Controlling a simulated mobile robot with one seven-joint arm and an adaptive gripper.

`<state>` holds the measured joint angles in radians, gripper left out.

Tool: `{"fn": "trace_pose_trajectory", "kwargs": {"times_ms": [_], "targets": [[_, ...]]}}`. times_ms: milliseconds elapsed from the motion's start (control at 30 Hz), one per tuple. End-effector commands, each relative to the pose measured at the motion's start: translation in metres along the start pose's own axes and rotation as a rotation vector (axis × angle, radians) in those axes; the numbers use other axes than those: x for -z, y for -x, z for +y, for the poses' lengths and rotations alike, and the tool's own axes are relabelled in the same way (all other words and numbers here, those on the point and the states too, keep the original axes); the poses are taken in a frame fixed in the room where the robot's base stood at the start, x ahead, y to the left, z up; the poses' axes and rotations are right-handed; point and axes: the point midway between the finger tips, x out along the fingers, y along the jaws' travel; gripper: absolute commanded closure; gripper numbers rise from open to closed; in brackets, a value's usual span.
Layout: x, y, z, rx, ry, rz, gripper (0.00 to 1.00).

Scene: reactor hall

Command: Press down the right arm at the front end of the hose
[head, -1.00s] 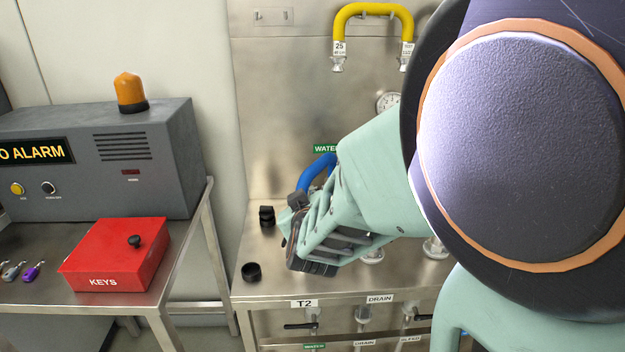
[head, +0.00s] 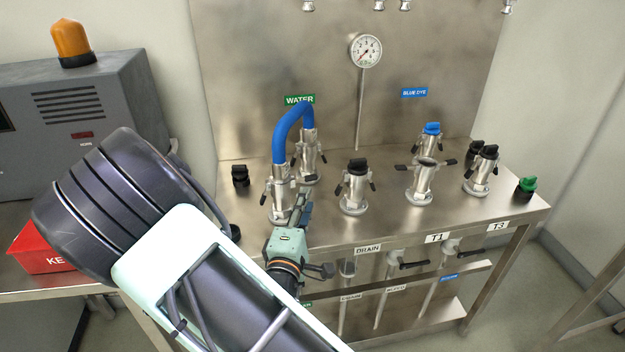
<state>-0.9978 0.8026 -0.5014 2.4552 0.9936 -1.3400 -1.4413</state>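A blue hose (head: 282,133) arches between two steel couplings on the bench under the WATER label. Its front end sits in the front coupling (head: 280,188). That coupling's left arm (head: 264,198) hangs down along its side. Its right arm (head: 307,180) appears to stick out to the right, just above my fingertips. My gripper (head: 301,202) is just right of the front coupling, pointing up and away from me. Its fingers look close together, but their gap cannot be made out. I cannot tell whether they touch the arm. The gripper partly hides the coupling's right side.
A black-capped coupling (head: 355,186) stands close right of my gripper. Farther right are an open-topped coupling (head: 424,181), a blue-capped one (head: 430,140) and a green cap (head: 525,187). A loose black cap (head: 240,175) lies to the left. A gauge (head: 366,51) is on the back panel.

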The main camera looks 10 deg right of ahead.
Motion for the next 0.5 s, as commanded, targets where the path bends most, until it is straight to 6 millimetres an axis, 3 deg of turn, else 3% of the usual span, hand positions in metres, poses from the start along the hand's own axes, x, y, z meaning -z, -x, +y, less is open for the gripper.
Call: {"fn": "trace_pose_trajectory", "kwargs": {"times_ms": [300,500], "targets": [[-0.002,-0.060,0.000,0.000,-0.002,-0.004,0.76],[-0.001,-0.087,0.000,0.001,-0.003,-0.001,0.76]]}}
